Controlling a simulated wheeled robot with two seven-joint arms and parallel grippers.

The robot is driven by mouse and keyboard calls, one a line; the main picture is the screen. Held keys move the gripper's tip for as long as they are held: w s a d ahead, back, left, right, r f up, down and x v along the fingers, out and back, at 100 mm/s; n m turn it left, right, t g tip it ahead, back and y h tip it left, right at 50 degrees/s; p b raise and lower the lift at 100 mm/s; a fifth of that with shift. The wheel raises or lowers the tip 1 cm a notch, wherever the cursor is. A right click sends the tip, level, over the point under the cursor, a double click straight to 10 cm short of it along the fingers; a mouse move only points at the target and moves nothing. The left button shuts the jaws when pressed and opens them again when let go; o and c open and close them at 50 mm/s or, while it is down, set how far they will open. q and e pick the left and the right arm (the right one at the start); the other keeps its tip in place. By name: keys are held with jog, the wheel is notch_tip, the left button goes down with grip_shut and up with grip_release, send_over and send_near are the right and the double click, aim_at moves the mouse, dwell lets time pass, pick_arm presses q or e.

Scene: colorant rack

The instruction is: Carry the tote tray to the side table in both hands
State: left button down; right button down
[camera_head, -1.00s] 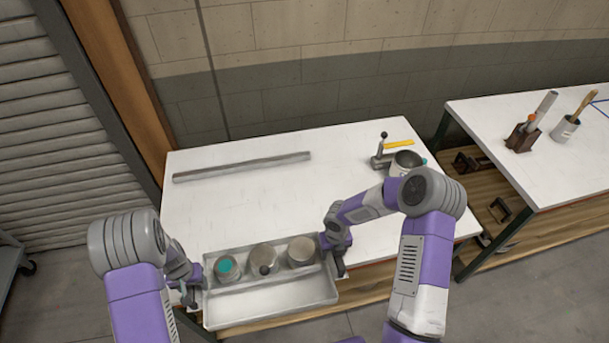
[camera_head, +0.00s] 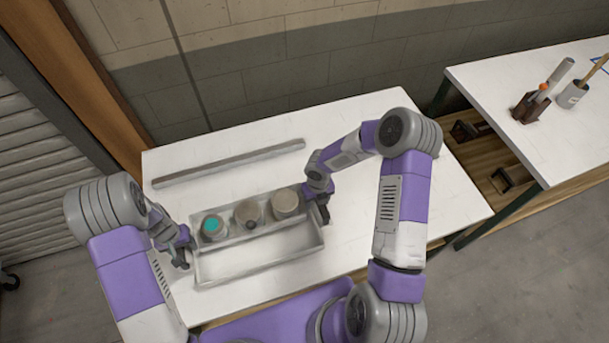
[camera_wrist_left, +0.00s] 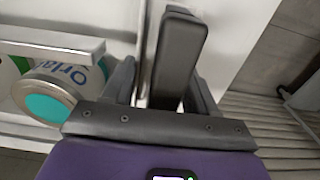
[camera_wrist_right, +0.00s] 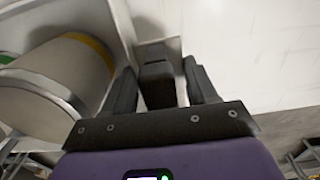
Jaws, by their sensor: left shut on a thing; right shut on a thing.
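The tote tray (camera_head: 262,255) is a light grey metal tray with a row of three cans in its back compartment and an empty front compartment. It is over the white table (camera_head: 400,247); whether it touches the top I cannot tell. The cans are one with a teal top (camera_head: 213,228), a middle one (camera_head: 247,213) and a right one (camera_head: 286,203). My left gripper (camera_head: 184,257) is shut on the tray's left end. My right gripper (camera_head: 321,208) is shut on its right end. The wrist views show cans close beside the left jaws (camera_wrist_left: 165,60) and right jaws (camera_wrist_right: 158,82).
A long grey bar (camera_head: 230,163) lies at the back of the white table, behind the tray. A second white-topped table (camera_head: 500,85) stands to the right, with a brown holder (camera_head: 528,107) and a brush cup (camera_head: 571,95) on it. A gap separates the tables.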

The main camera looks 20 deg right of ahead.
aim_at(188, 252)
pick_arm(q)
jog(key=shift+s+r, duration=0.1)
jog(key=shift+s, duration=0.15)
pick_arm(e)
jog(key=shift+s+r, duration=0.15)
jog(key=shift+s, duration=0.1)
